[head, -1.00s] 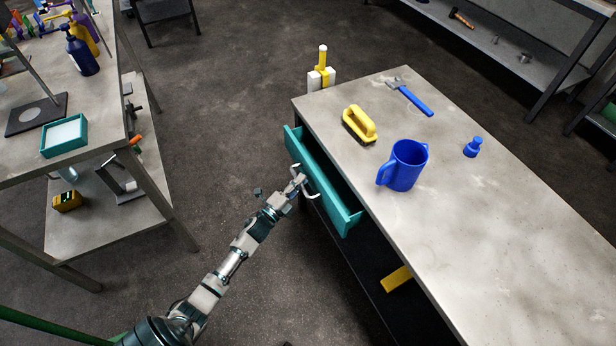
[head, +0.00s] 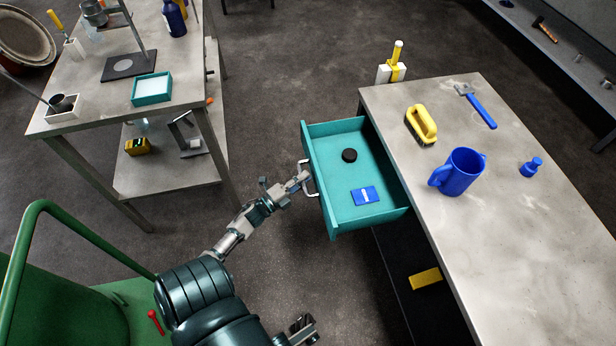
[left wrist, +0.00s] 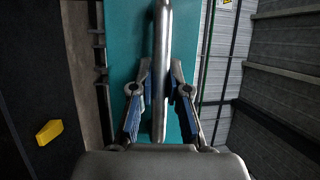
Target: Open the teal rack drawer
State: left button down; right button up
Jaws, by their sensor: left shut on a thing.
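The teal drawer (head: 332,180) stands pulled well out from under the grey workbench. A black round piece (head: 349,155) and a blue piece with a white mark (head: 365,196) lie inside it. My left gripper (head: 304,181) is at the silver bar handle (head: 311,190) on the drawer's front. In the left wrist view, the fingers of my left gripper (left wrist: 160,88) are shut on the upright-looking handle bar (left wrist: 161,40), with the teal drawer front (left wrist: 127,45) behind. What looks like part of my right gripper (head: 303,329) shows at the bottom edge; its jaws are unclear.
Another table (head: 100,110) stands at left. Dark floor between them is clear. A green frame (head: 90,230) is at lower left.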

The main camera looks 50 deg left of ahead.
pick_arm(q)
jog(key=shift+s+d+f, duration=0.15)
jog(key=shift+d+f, duration=0.15)
jog(key=shift+f, duration=0.1)
jog(key=c, duration=1.3)
grip_release()
jog(key=shift+c, duration=0.2)
jog(key=shift+o, duration=1)
jog(key=shift+r, duration=0.25)
jog(key=s+f, duration=0.2)
jog(key=s, duration=0.9)
jog(key=shift+s, duration=0.35)
jog(key=shift+f, duration=0.1)
